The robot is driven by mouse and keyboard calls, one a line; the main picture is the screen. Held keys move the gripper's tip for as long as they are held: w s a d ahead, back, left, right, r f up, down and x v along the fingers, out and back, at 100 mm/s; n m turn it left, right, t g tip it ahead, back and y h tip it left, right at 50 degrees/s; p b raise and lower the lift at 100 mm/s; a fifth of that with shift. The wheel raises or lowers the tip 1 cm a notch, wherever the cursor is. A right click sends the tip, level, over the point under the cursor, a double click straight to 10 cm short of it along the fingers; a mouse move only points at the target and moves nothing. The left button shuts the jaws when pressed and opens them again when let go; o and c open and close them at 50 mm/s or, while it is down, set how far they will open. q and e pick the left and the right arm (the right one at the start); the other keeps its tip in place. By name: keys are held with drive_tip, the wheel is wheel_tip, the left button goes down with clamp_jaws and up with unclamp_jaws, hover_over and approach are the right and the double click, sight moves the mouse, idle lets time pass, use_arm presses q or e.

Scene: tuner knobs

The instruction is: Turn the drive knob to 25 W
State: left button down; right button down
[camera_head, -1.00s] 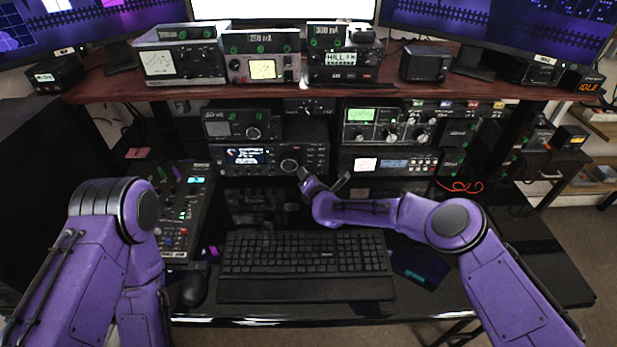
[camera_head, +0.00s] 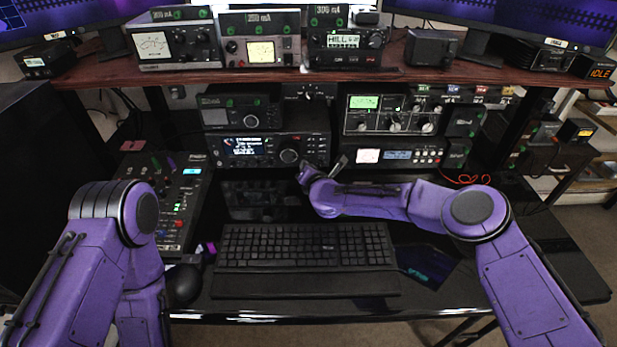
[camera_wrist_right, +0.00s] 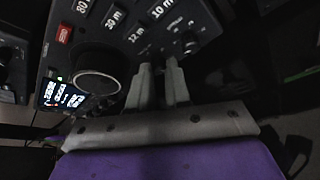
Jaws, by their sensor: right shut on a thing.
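A black transceiver (camera_head: 262,150) with a lit display and a large tuning dial (camera_head: 289,156) stands under the shelf; its panel also shows in the right wrist view, with the large dial (camera_wrist_right: 97,71) and white band labels. My right gripper (camera_head: 304,172) is at the lower right of this panel. In the right wrist view its fingers (camera_wrist_right: 160,68) are nearly together, closed on a small knob, apparently the drive knob, mostly hidden between the tips. No power reading in watts is legible.
A mixer panel (camera_head: 176,205) is at the left. More radio units stand right (camera_head: 392,114) and on the wooden shelf (camera_head: 400,80) above.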

drive_tip(key=shift+a+n+h+b, duration=0.1)
drive_tip(key=shift+n+h+b, duration=0.2)
drive_tip(key=shift+n+h, duration=0.15)
use_arm(q)
drive_tip(key=shift+f+b, duration=0.6)
drive_tip(key=shift+f, duration=0.85)
use_arm(e)
drive_tip(key=shift+a+n+h, duration=0.1)
drive_tip(key=shift+n+h, duration=0.65)
drive_tip(key=shift+n, duration=0.5)
drive_tip(key=shift+r, duration=0.1)
drive_tip(key=c, duration=1.1)
unclamp_jaws()
drive_tip(key=shift+s, duration=0.1)
use_arm(q)
drive_tip(key=shift+f+b, duration=0.7)
use_arm(e)
drive_tip(key=v, duration=1)
drive_tip(key=shift+s+r, duration=0.1)
drive_tip(key=shift+r, duration=0.2)
